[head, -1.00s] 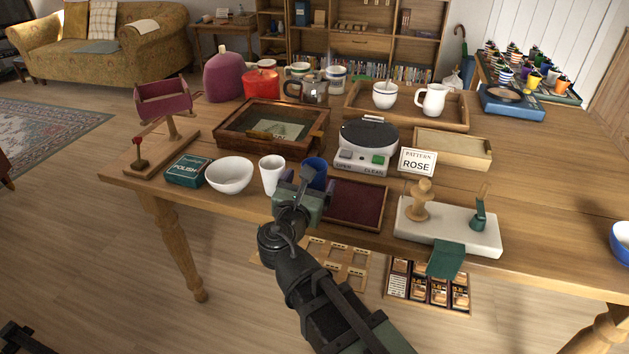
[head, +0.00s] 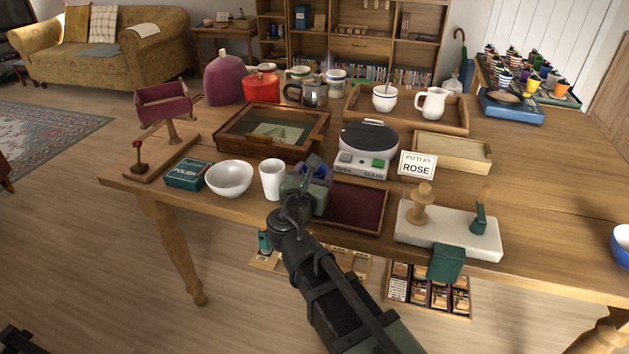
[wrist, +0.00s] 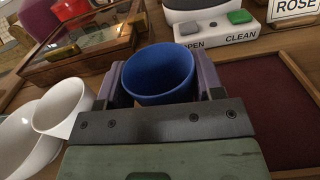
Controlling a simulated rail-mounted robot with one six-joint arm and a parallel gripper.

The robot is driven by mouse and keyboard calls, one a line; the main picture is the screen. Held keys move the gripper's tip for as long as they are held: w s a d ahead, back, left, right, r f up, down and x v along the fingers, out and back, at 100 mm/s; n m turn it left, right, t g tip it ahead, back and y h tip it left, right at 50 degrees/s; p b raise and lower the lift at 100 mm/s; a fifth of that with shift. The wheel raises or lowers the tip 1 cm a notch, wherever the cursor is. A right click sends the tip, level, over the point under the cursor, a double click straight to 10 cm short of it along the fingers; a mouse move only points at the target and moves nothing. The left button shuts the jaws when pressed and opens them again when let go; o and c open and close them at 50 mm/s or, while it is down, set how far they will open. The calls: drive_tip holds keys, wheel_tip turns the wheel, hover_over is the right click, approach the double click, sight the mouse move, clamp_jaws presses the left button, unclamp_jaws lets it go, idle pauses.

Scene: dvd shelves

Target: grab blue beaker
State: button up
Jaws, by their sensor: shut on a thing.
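The blue beaker (wrist: 158,76) is upright between the two fingers of my gripper (wrist: 160,88) in the wrist view, one finger on each side of it. Its open rim faces up and its inside looks empty. In the head view my gripper (head: 314,172) is over the front of the table, and the beaker (head: 319,166) is mostly hidden behind it. My gripper is shut on the beaker. I cannot tell whether the beaker's base touches the table.
A white cup (head: 271,180) stands close on the left, beside a white bowl (head: 229,178). A dark red tray (head: 352,207) lies close on the right. A machine with buttons (head: 366,160) and a glass-topped wooden case (head: 272,130) stand behind.

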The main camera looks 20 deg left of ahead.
drive_tip(key=shift+r, duration=0.1)
wheel_tip(320, 180, up, 20)
drive_tip(key=p, duration=2)
